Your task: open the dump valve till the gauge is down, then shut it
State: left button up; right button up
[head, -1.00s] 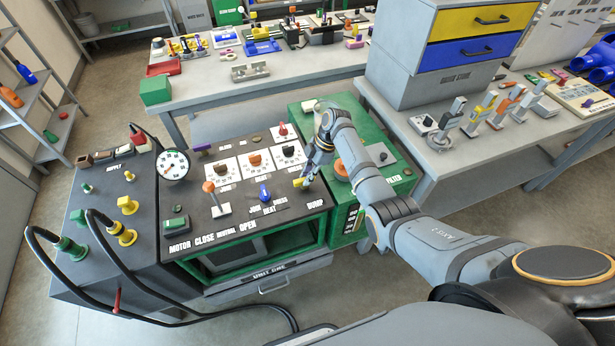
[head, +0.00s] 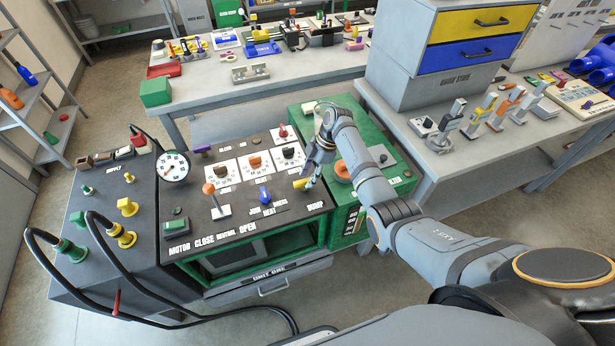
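The dump valve's yellow handle (head: 301,184) sits on the dark panel of the cart, above the DUMP label at the panel's right edge. My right gripper (head: 311,178) points down just to the right of the handle. Its fingers are small and partly overlap, so I cannot tell whether they are open or touch the handle. The round white gauge (head: 174,167) stands at the panel's upper left. Its dark needle seems to point to the lower left, but the numbers are too small to read. My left gripper is not in view.
An orange-knobbed lever (head: 209,189), a blue knob (head: 265,195) and several dials stand on the panel left of the gripper. A green box (head: 386,160) adjoins the cart on the right. Black hoses (head: 120,268) loop at the left.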

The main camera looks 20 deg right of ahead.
jog(key=v, duration=1.1)
jog(key=shift+f, duration=0.1)
